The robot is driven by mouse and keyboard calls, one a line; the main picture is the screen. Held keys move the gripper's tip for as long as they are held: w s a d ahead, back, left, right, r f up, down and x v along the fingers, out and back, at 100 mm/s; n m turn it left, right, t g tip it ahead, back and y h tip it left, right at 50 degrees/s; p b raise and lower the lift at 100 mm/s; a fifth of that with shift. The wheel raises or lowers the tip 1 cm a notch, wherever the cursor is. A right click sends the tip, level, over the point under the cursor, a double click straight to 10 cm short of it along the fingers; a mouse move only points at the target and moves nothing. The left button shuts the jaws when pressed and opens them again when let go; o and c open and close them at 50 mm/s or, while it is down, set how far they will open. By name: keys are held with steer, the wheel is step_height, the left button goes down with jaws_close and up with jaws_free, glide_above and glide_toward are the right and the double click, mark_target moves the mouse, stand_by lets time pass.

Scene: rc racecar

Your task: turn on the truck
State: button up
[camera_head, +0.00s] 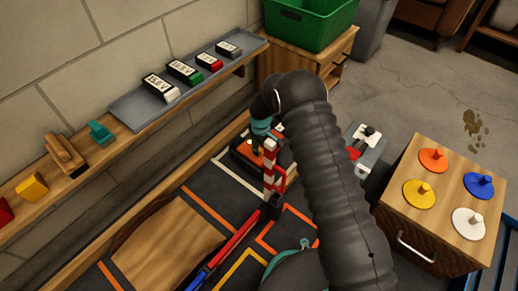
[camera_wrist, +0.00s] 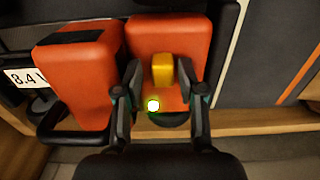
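My gripper (camera_wrist: 161,72) is open over the right block, with one fingertip on each side of the yellow switch and a gap on both sides. In the head view, the dark truck with orange parts (camera_head: 250,146) is on the floor mat, partly hidden by my arm.
A red-and-white striped post (camera_head: 270,168) stands close to the truck. A wall shelf (camera_head: 145,113) holds several labelled battery packs. A wooden cabinet (camera_head: 405,210) with coloured discs stands at right. A green bin (camera_head: 310,20) is at the back. Open concrete floor lies behind the wooden cabinet.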

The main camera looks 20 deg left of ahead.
mark_target(261, 149)
steer(key=shift+d, duration=0.15)
steer(key=shift+r, duration=0.3)
step_height(261, 149, up, 11)
steer(key=shift+r, duration=0.2)
stand_by(0.6)
